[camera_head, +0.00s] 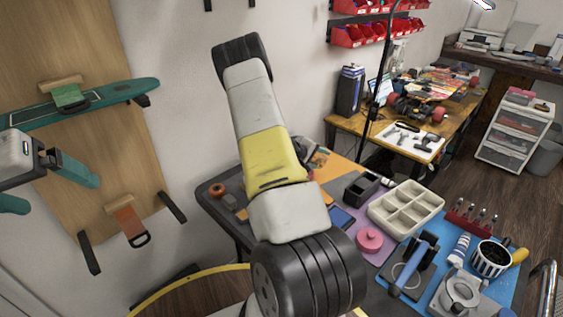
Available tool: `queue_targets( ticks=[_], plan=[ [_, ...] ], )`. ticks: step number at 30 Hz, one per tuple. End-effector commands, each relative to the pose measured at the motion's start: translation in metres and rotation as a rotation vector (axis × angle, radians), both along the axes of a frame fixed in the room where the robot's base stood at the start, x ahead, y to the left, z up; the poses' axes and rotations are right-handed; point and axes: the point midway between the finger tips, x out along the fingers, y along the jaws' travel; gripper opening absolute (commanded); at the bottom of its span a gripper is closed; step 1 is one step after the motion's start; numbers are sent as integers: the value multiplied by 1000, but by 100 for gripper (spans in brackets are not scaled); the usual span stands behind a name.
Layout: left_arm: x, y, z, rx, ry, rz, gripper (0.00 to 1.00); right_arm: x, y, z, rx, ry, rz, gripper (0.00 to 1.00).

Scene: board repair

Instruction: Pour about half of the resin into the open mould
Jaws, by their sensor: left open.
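My left gripper (62,194) is at the left edge of the head view, in front of the wooden wall panel. Its two teal fingers are apart with nothing between them. It is far from the items on the table. A striped cup (490,259) with dark contents stands upright at the right of the table; I cannot tell if this is the resin. A grey piece with a round opening (460,291) lies in front of it; I cannot tell if this is the open mould. My right gripper is not in view.
One of my arm links crosses the middle and hides part of the table. A cream compartment tray (405,208), a black open box (361,189), a pink round piece (370,240) and a blue-handled tool (408,266) crowd the table. A teal board (85,104) hangs on the panel.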

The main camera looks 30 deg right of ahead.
Motion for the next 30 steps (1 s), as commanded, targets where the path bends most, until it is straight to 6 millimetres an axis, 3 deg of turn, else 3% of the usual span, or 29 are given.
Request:
queue_targets(
  ticks=[4, 9, 20, 30],
  plan=[
    [0, 0, 0, 0, 0, 0, 93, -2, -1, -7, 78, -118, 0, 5],
    [0, 0, 0, 0, 0, 0, 93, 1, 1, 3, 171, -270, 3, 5],
    [0, 0, 0, 0, 0, 0, 93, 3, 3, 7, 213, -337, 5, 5],
    [0, 0, 0, 0, 0, 0, 93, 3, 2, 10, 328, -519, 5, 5]
  ],
)
